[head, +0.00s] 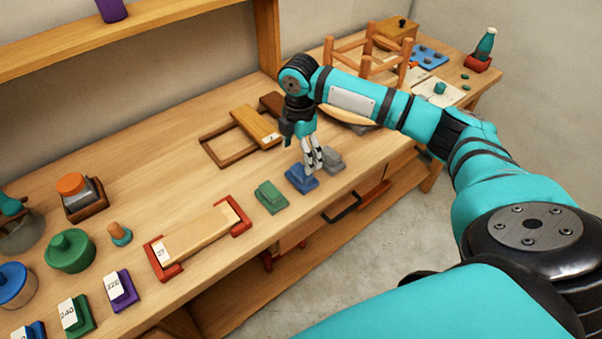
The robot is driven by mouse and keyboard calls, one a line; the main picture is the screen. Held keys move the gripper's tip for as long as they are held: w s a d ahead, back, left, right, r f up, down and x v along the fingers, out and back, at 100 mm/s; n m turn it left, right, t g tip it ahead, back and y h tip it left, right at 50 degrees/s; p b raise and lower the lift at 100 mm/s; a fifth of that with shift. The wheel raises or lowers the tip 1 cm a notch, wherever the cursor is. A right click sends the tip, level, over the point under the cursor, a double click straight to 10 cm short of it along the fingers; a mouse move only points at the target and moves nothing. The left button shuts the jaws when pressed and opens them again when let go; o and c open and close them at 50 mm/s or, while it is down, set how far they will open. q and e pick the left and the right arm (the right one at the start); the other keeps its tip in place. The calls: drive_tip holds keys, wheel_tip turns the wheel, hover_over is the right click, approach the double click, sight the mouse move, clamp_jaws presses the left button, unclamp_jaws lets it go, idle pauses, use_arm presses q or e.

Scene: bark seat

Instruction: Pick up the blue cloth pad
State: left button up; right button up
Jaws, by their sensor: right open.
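The blue cloth pad (299,179) lies on the wooden bench near its front edge, between a green pad (270,196) and a grey pad (332,158). My right gripper (314,166) points down over the right part of the blue pad, close to the grey pad. Its fingers are open and nothing shows between them. They partly cover the blue pad, and I cannot tell whether the tips touch it. My left gripper is not in view.
A wooden board in red end holders (200,238) lies left of the pads. An empty wooden frame (220,146) and a wooden block (257,126) lie behind. Numbered blocks (120,289) and lidded jars (70,250) stand at left. The bench front edge is close to the pads.

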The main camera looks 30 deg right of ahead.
sight(302, 169)
drive_tip(key=shift+s+f, duration=0.1)
drive_tip(key=shift+f, duration=0.8)
wheel_tip(302, 169, down, 4)
drive_tip(key=shift+s+d+r+p, duration=0.1)
drive_tip(key=shift+d+r+p, duration=0.05)
drive_tip(key=shift+p, duration=0.7)
drive_tip(key=shift+f, duration=0.6)
drive_tip(key=c, duration=1.3)
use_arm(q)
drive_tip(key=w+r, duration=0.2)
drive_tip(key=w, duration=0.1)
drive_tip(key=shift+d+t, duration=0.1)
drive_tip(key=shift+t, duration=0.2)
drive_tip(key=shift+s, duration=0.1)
use_arm(e)
drive_tip(key=shift+r, duration=0.1)
